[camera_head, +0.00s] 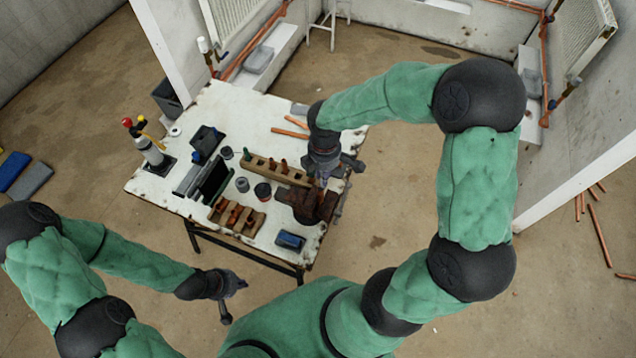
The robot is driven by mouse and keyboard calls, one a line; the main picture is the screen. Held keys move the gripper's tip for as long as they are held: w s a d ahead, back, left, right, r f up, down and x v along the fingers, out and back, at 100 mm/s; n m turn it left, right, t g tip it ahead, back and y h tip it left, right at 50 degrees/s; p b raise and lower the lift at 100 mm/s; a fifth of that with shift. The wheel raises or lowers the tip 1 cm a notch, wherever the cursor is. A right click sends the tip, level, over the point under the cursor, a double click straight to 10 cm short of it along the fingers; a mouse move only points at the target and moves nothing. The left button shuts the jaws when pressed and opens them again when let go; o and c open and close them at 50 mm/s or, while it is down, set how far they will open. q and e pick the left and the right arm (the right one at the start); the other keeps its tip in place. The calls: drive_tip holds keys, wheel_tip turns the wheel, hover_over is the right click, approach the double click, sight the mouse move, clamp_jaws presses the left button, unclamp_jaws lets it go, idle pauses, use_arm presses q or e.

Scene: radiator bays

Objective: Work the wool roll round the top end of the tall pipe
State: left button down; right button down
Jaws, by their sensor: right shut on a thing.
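My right gripper (325,184) points down over the dark brown vise (303,207) at the table's right front edge. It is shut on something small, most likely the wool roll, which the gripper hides. A tall pipe is not clearly seen; the gripper covers the place just above the vise jaws. Whether wool touches a pipe there cannot be told. My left gripper (237,291) hangs low in front of the table, away from the vise. Its fingers are too small and dark to tell open from shut.
The white worktable (227,108) holds a wooden rack (278,170), a fitting block (236,217), small tins, a blue box (290,240) and a torch bottle (148,150). Loose copper pipes (291,132) lie near its back right edge.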

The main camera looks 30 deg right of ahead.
drive_tip(key=shift+s, duration=0.15)
drive_tip(key=shift+w+d+f+b, duration=0.1)
drive_tip(key=shift+w+f+b, duration=0.1)
drive_tip(key=shift+f+b, duration=0.35)
wheel_tip(320, 180, down, 2)
drive_tip(key=shift+s+f+b, duration=0.1)
drive_tip(key=shift+b, duration=0.7)
drive_tip(key=shift+f+b, duration=0.55)
drive_tip(key=shift+f, duration=0.1)
drive_tip(key=shift+f, duration=0.35)
drive_tip(key=shift+f+b, duration=0.6)
